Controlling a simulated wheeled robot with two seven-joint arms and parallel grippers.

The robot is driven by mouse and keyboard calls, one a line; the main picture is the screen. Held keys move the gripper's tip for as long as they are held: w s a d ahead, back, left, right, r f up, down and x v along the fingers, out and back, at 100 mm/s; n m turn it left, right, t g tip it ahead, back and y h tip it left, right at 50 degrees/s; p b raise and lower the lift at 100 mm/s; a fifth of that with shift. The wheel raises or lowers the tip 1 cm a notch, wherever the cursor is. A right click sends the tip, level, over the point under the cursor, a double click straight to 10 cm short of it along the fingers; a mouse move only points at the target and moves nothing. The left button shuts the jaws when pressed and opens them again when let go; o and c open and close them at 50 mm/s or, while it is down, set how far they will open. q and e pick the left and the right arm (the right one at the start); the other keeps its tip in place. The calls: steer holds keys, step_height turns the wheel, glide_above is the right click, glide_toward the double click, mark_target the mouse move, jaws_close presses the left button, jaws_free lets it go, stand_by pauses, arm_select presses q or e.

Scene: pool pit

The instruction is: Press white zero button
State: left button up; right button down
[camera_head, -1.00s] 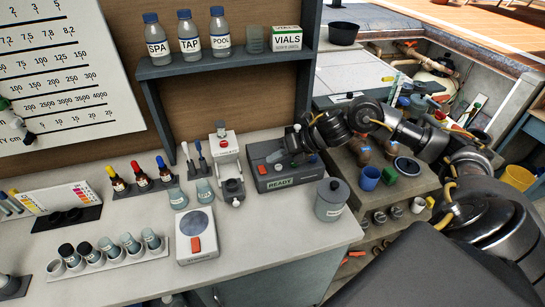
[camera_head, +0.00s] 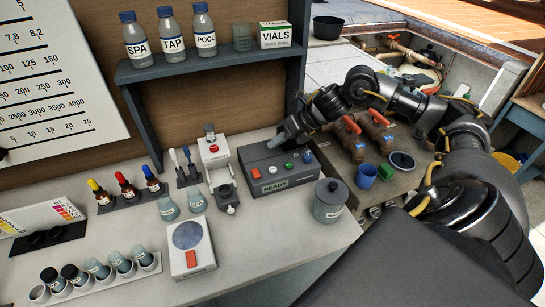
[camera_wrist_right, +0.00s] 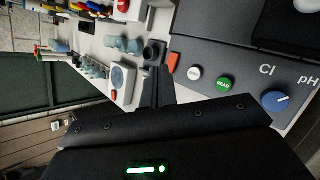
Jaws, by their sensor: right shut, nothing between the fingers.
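The white button (camera_head: 272,170) is on the dark grey meter box (camera_head: 258,152), between a red switch (camera_head: 256,174) and a green button (camera_head: 289,166). The right wrist view also shows the white button (camera_wrist_right: 194,73), its small label too blurred to read surely, beside a green button marked READ (camera_wrist_right: 224,84) and a blue knob (camera_wrist_right: 276,100). My right gripper (camera_head: 281,139) is shut and empty, over the rear of the box and apart from the white button in the head view. Its dark fingers (camera_wrist_right: 156,84) point beside the button row in the wrist view. My left gripper is not in view.
A white and red instrument (camera_head: 217,165) stands left of the box, and a lidded grey jar (camera_head: 329,201) stands front right. A shelf (camera_head: 200,68) with bottles hangs behind. Bare counter (camera_head: 265,240) is in front of the box.

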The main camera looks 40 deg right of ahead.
step_height(320, 180, down, 6)
steer(key=b, duration=0.4)
steer(key=shift+f, duration=0.1)
steer(key=shift+f+b, duration=0.55)
steer(key=shift+b, duration=0.1)
stand_by(1.2)
steer(key=shift+f+b, duration=0.4)
steer(key=shift+b, duration=0.05)
steer(key=shift+s+f+b, duration=0.1)
steer(key=shift+f+b, duration=0.35)
stand_by(0.5)
steer(key=shift+r, duration=0.1)
stand_by(0.4)
steer(key=shift+r+p, duration=0.6)
steer(key=shift+r, duration=0.15)
steer(key=shift+r+p, duration=1.8)
steer(key=shift+r, duration=0.75)
